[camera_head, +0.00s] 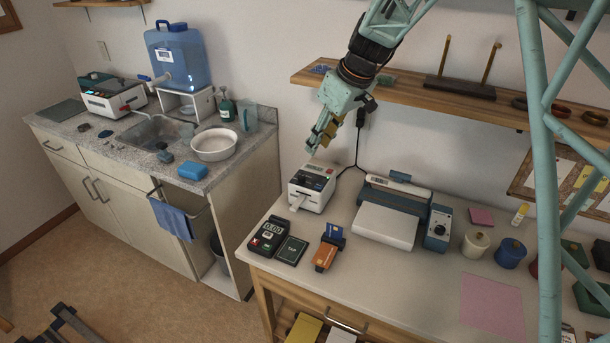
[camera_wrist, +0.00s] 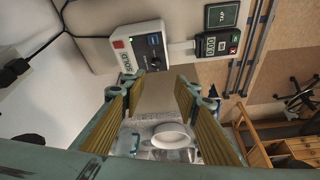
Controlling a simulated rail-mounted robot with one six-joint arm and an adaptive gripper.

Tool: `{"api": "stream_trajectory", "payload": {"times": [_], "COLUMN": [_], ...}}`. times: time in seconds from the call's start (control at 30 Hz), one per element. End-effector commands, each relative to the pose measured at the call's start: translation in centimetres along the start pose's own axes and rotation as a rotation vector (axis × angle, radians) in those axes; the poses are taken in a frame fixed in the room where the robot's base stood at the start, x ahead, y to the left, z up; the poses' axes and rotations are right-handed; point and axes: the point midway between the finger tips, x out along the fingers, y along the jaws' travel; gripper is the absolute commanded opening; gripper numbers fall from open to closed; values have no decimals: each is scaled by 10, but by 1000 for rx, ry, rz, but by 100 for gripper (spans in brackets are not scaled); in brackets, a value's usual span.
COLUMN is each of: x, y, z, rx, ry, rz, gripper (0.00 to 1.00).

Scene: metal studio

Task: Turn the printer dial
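A small white printer (camera_head: 312,188) with a dark top panel and a paper strip at its front stands at the back left of the worktable. In the wrist view the printer (camera_wrist: 140,46) shows a red button, a blue display and a small dark round knob (camera_wrist: 154,62), which looks like its dial. The dial's setting is too small to read. My gripper (camera_head: 318,146) is above the printer, apart from it. In the wrist view my gripper (camera_wrist: 155,85) has its yellow-padded fingers wide apart with nothing between them.
A card terminal (camera_head: 270,232) and an orange card holder (camera_head: 327,251) stand before the printer. A blue-and-white machine (camera_head: 386,220) with a knobbed control box (camera_head: 438,228) stands to its right. A wooden shelf (camera_head: 430,92) runs along the wall behind. A black cable hangs behind the printer.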

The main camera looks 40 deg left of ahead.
Motion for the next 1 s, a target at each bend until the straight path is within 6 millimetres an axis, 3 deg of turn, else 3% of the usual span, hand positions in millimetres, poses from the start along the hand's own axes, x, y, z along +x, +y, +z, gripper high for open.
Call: {"api": "stream_trajectory", "payload": {"times": [0.1,0.23,0.77,1.0], "x": [20,30,35,47], "y": [4,7,8,7], "z": [-4,-7,-8,-7], "rx": [-46,-79,-91,-91], "ry": [-3,-3,-4,-4], "rz": [-1,1,1,0], "gripper": [29,29,29,29]}}
